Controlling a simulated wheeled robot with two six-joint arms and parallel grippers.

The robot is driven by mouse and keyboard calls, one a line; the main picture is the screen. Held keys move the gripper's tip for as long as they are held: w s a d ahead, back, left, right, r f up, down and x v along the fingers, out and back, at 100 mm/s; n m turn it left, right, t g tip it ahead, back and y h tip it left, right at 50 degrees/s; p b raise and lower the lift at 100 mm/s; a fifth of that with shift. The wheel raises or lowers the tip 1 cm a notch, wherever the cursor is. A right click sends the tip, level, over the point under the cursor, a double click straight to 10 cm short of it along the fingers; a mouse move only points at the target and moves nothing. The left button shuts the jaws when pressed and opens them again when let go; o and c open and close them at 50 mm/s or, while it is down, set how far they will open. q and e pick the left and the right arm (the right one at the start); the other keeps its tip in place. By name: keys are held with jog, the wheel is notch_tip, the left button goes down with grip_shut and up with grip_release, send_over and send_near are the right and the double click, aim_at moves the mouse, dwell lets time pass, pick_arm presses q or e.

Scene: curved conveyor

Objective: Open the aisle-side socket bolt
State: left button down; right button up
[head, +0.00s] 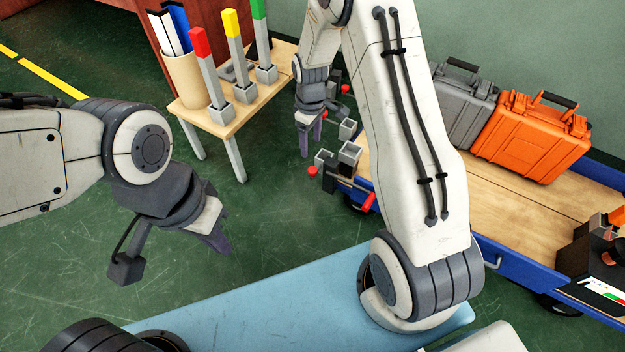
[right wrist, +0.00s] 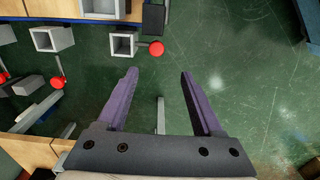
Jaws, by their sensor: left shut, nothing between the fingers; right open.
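Grey square sockets stand at the end of the blue cart (head: 518,262). One socket (head: 350,154) is in the head view near a red bolt knob (head: 312,171); another red knob (head: 368,203) is lower right. In the right wrist view, a socket (right wrist: 123,45) has a red knob (right wrist: 156,48) at its right side, just beyond my fingertips. My right gripper (head: 311,139) is open and empty, fingers pointing down beside the sockets; it also shows in the right wrist view (right wrist: 160,73). My left gripper (head: 218,242) is shut and empty over the floor. I cannot tell which bolt is aisle-side.
A small wooden table (head: 235,112) holds grey posts with red (head: 199,42), yellow (head: 233,23) and green tops, and a pot of binders (head: 184,78). An orange case (head: 530,138) and a grey case (head: 465,105) sit on the cart. Green floor (head: 270,220) is clear between.

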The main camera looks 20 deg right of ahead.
aim_at(313, 170)
jog(key=f+b, duration=0.2)
jog(key=f, duration=0.2)
jog(key=f+b, duration=0.2)
jog(key=f, duration=0.2)
jog(key=f+b, duration=0.2)
jog(key=f, duration=0.2)
jog(key=shift+w+d, duration=0.15)
jog(key=shift+d, duration=0.2)
pick_arm(q)
notch_tip(313, 170, down, 7)
pick_arm(e)
jog(key=shift+c, duration=0.3)
grip_shut()
